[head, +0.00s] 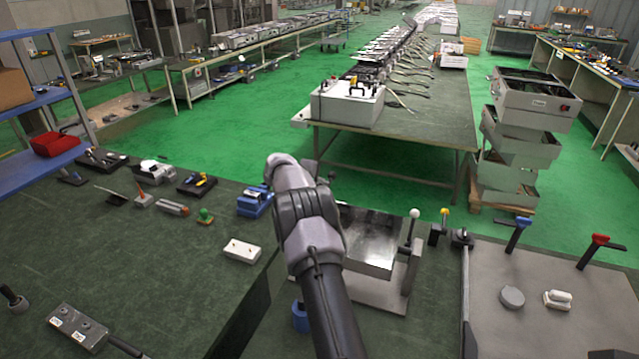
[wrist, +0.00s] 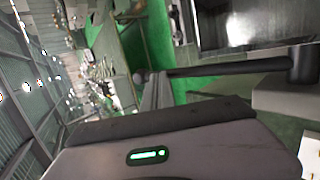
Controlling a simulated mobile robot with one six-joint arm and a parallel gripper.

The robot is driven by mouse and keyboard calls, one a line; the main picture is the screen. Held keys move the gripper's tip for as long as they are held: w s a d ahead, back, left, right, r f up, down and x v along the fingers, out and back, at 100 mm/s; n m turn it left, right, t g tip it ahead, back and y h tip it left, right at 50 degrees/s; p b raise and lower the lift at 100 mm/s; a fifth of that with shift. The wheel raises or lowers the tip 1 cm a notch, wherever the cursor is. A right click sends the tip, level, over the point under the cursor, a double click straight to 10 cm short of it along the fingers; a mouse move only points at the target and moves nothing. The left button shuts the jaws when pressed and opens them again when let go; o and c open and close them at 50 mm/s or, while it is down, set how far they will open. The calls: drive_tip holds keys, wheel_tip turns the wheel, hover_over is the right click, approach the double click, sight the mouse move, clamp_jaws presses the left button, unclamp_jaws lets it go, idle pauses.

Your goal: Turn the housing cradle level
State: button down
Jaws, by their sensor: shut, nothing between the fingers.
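The housing cradle (head: 375,240) is a shiny metal tray right of my arm in the head view. Its face looks slanted toward the camera; the exact tilt is unclear, and my arm covers its left part. A lever with a white ball knob (head: 413,213) stands at its right side. In the wrist view the shiny metal tray (wrist: 240,25) is at the top right. A dark bar (wrist: 225,69) with a round end runs below it. My gripper (wrist: 157,88) is shut and empty, with its fingertips close to the bar's end; contact cannot be told.
A pale base plate (head: 385,295) lies under the cradle. A blue device (head: 255,202) and a white switch box (head: 241,250) are on the left bench. A grey panel (head: 545,300) with blue and red T-handles is at the right.

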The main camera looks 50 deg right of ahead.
drive_tip(key=f, duration=0.1)
drive_tip(key=d+f+b, duration=0.1)
drive_tip(key=f+b, duration=0.1)
drive_tip(key=shift+w+d+f, duration=0.25)
drive_tip(key=shift+w+d, duration=0.05)
drive_tip(key=shift+w+d+f+b, duration=0.1)
drive_tip(key=shift+d+f+b, duration=0.1)
drive_tip(key=shift+f+b, duration=0.45)
drive_tip(key=shift+f, duration=0.2)
drive_tip(key=p+v, duration=0.1)
drive_tip(key=v, duration=1.6)
drive_tip(key=shift+a+r, duration=0.2)
drive_tip(key=shift+a, duration=0.05)
